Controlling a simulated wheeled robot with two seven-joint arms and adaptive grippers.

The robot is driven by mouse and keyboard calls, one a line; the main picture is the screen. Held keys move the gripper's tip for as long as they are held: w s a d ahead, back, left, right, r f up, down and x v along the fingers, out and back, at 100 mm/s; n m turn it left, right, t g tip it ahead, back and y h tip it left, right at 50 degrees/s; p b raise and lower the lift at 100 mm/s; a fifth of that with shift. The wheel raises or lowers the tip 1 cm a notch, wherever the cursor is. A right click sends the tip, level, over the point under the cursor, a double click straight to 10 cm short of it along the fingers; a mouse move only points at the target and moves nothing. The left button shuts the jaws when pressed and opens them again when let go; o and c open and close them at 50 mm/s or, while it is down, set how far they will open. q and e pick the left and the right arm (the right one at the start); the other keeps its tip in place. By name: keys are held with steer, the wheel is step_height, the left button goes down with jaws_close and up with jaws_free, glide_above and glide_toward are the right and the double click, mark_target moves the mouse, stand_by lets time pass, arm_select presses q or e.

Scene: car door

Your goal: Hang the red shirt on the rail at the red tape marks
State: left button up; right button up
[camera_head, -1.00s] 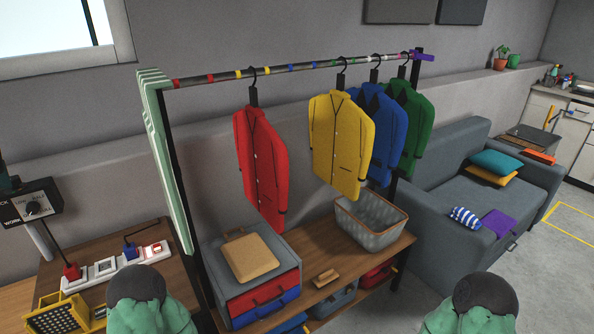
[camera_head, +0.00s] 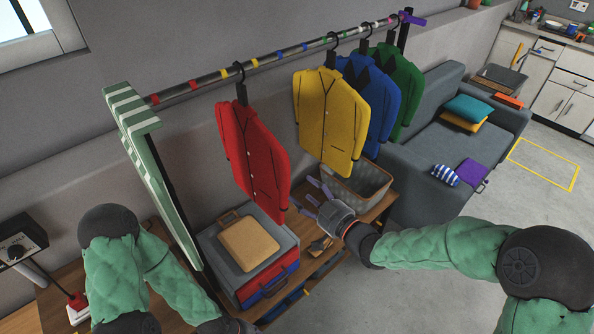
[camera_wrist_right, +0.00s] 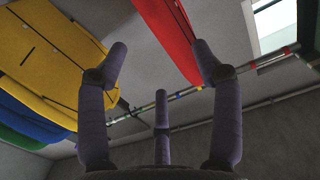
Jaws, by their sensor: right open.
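The red shirt (camera_head: 255,155) hangs by its black hanger from the rail (camera_head: 285,56), the hook between two yellow tape marks. The two red tape marks (camera_head: 173,92) are left of the hook, toward the striped end post. My right gripper (camera_head: 312,192) is open and empty, fingers pointing up, low and right of the red shirt's lower part, below the yellow shirt. In the right wrist view, my open right gripper (camera_wrist_right: 160,55) has the red shirt (camera_wrist_right: 172,35) overhead and the yellow shirt to the left. My left arm is at lower left; its gripper is not visible.
Yellow (camera_head: 330,120), blue (camera_head: 372,98) and green (camera_head: 406,78) shirts hang to the right. A striped cloth (camera_head: 150,170) covers the left post. A sofa stands right.

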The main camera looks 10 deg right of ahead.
mark_target(279, 164)
steer(key=r, duration=0.1)
steer(key=a+r, duration=0.1)
steer(key=shift+w+r+n+y, duration=0.3)
steer(key=shift+w, duration=0.05)
steer(key=b+x, duration=0.1)
steer(key=x, duration=0.9)
steer(key=shift+w+r, duration=0.1)
jaws_close()
steer(key=shift+r, duration=0.45)
